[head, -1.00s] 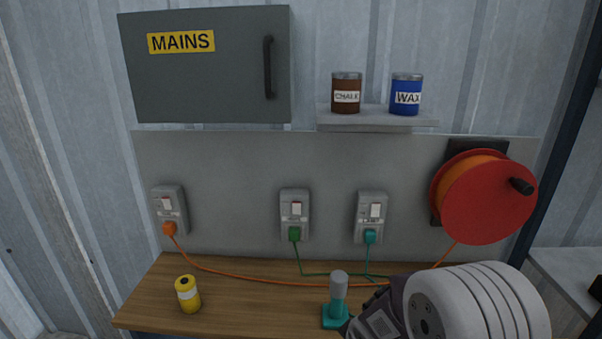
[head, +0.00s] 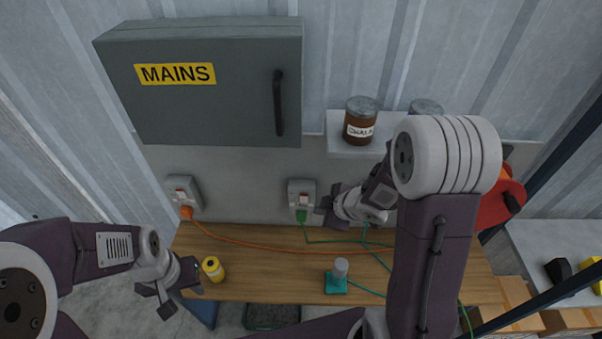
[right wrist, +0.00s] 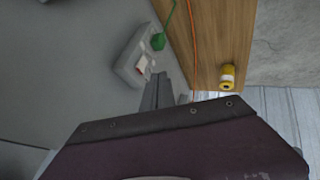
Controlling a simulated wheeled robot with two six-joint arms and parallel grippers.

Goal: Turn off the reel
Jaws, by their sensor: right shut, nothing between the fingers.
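The red and orange reel (head: 497,203) is on the wall panel at the right, largely hidden behind my right arm. Its orange cable (head: 262,248) runs along the bench to the orange plug (head: 186,212) in the left socket (head: 183,192). The middle socket (head: 301,193) holds a green plug (head: 301,215); its switch (right wrist: 141,65) shows in the right wrist view. My right gripper (head: 322,208) is shut and empty, just right of the middle socket. The right socket is hidden by my right arm. My left gripper (head: 158,303) looks open and empty, left of the yellow can (head: 213,269).
A teal-based object (head: 336,283) stands on the wooden bench (head: 270,285). The MAINS cabinet (head: 200,90) hangs above the left and middle sockets. A brown CHALK tin (head: 360,121) and a partly hidden blue tin (head: 425,106) stand on the shelf (head: 345,147).

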